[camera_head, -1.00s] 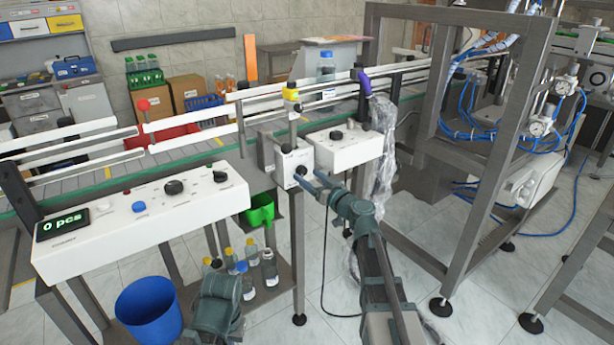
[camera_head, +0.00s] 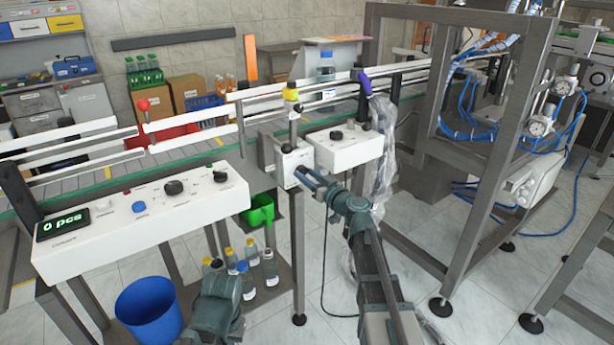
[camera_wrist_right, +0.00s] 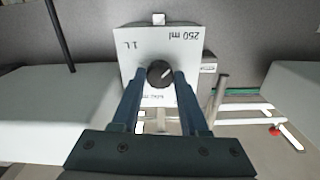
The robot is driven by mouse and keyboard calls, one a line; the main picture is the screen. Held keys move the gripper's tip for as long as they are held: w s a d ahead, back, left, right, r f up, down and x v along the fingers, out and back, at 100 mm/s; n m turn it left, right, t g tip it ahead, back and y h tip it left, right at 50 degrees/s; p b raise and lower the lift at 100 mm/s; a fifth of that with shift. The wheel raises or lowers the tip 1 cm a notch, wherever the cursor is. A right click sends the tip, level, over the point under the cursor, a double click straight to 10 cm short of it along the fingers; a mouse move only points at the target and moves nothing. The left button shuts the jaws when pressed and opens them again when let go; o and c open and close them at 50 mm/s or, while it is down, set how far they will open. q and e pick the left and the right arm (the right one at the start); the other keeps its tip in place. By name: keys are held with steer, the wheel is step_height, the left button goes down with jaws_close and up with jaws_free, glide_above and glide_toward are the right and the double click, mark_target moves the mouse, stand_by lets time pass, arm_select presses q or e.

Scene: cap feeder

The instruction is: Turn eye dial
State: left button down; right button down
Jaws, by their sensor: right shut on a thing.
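The eye dial is a round black knob (camera_wrist_right: 160,74) with a light pointer line, on the front of a small white box (camera_head: 286,167). In the right wrist view the box face (camera_wrist_right: 182,45) reads "250 ml" and "1 L", upside down. The pointer is slanted in that view. My right gripper (camera_wrist_right: 159,76) has one blue finger on each side of the knob and is shut on it. In the head view the right gripper (camera_head: 304,175) reaches the box front, and its fingers hide the knob. A green-grey part of my left arm shows at the bottom, without its fingers.
A white control panel (camera_head: 95,233) with a "0 pcs" display stands left of the box. Another white box with a black knob (camera_head: 345,150) is to the right. A conveyor with white rails runs behind. A blue bucket (camera_head: 148,312) and several bottles (camera_head: 270,268) are below.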

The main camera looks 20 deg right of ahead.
steer(key=shift+m, duration=0.4)
steer(key=m, duration=0.6)
steer(key=shift+m, duration=0.4)
steer(key=m, duration=1)
steer(key=shift+m, duration=0.4)
steer(key=m, duration=0.3)
steer(key=shift+m, duration=0.3)
steer(key=m, duration=0.6)
steer(key=shift+m, duration=0.4)
